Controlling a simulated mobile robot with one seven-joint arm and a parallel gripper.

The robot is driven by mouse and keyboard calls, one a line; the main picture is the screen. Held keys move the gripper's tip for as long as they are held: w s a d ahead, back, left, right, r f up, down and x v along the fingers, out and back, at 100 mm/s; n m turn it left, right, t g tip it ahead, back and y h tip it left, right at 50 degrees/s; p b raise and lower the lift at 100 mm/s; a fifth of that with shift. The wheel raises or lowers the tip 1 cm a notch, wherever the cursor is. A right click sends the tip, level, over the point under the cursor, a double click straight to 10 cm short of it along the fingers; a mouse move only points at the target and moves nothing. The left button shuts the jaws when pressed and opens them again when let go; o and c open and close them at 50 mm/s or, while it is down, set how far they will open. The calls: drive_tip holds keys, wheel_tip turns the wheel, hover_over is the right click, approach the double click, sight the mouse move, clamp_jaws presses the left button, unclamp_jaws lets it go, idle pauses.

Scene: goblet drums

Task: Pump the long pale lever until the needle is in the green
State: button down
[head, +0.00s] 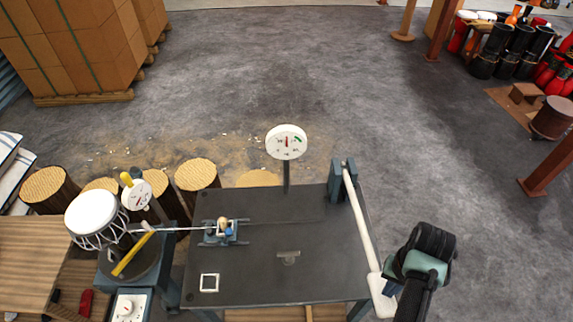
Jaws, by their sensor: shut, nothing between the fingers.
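The long pale lever (359,218) runs from a blue-grey upright bracket (342,178) down along the right edge of the dark table. Its near end is a wide white pad (381,300). My gripper (391,287) is shut and empty beside this pad, on its right; I cannot tell whether they touch. The round white gauge (286,142) stands on a post at the table's back edge. Its red needle points about straight up, and the green part is to its right, so the needle appears outside the green.
The dark table (265,270) carries a small clamp (225,231) and a white square (209,283). A white-topped drum (92,212) and a second gauge (136,195) stand left. Log sections (197,175) line the back.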

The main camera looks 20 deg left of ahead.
wheel_tip(320, 180, down, 18)
drive_tip(key=b, duration=1.5)
drive_tip(key=r+p, duration=1.8)
drive_tip(key=p, duration=0.1)
drive_tip(key=shift+s, duration=0.2)
